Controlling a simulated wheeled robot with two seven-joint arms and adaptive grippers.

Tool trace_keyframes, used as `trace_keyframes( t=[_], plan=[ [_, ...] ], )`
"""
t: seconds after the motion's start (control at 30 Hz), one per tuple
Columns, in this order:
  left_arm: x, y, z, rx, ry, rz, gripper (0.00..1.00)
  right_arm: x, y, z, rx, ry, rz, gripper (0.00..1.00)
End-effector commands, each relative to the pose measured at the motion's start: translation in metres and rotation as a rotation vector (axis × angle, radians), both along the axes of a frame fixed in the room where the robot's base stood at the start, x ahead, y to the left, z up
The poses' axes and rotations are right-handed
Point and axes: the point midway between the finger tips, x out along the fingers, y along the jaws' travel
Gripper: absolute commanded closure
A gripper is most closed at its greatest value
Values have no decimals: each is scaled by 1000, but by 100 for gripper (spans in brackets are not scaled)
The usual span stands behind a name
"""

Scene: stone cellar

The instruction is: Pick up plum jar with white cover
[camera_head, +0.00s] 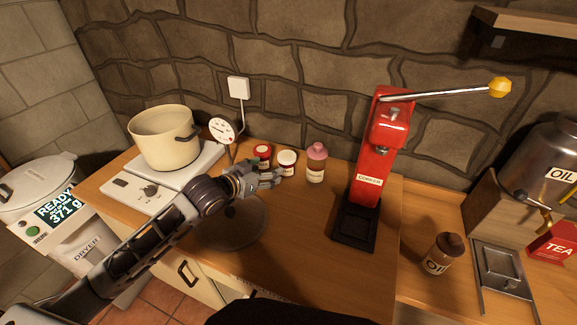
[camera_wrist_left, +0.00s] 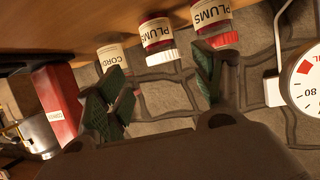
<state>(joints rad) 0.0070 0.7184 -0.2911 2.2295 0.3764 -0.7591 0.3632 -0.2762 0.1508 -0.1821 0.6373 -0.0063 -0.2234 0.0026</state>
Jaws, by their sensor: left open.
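The plum jar with the white cover (camera_head: 287,162) stands upright on the wooden counter between a red-covered jar and a pink-capped bottle. In the left wrist view, which is upside down, this plum jar (camera_wrist_left: 155,32) is between and beyond the fingers. The red-covered plum jar (camera_head: 263,153) also shows there (camera_wrist_left: 211,14), beyond the other finger. My left gripper (camera_head: 276,178) is open and empty, just in front of the white-covered jar; its fingers partly cover the jar's lower part in the head view. My right gripper is not in view.
The pink-capped bottle (camera_head: 316,164) stands close on the right. A round dial gauge (camera_head: 222,130) and a cream pot (camera_head: 164,138) are to the left. A red lever press (camera_head: 377,160) stands to the right. The stone wall is close behind.

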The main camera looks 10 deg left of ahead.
Motion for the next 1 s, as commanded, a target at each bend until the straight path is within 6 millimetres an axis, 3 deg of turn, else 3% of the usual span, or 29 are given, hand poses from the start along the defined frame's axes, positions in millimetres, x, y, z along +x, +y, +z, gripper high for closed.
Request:
trace_keyframes(
  t=[0.47,1.0],
  plan=[
    [4,-2,-1,-1,0,0,32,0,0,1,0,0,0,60],
    [44,-17,-18,-2,-1,2,32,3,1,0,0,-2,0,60]
  ],
)
